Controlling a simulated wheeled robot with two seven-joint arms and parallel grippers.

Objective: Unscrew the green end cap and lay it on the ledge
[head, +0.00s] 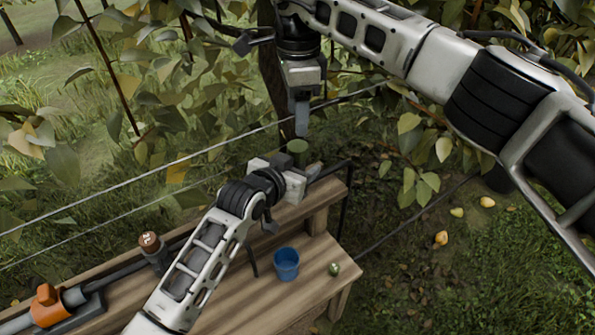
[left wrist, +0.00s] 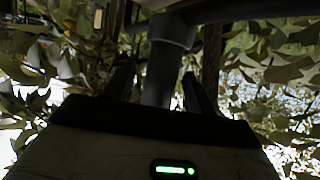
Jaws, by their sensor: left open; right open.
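The green end cap (head: 297,146) is a small, dull green disc at the far end of the bench in the head view. My left gripper (head: 290,170) is open just below it. In the left wrist view, the fingers of my left gripper (left wrist: 157,84) stand either side of an upright grey pipe (left wrist: 158,70) with a wider collar (left wrist: 172,30). I cannot tell whether they touch it. My right gripper (head: 301,118) is open and points down, just above the cap. The cap's underside is hidden. The ledge is the wooden bench top (head: 235,308).
A blue cup (head: 286,264) and a small round green thing (head: 334,269) stand on the bench. An orange fitting (head: 47,296) and a brown cap (head: 149,241) sit on the pipework at left. Wires cross behind; several yellow pears (head: 441,238) lie on the grass.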

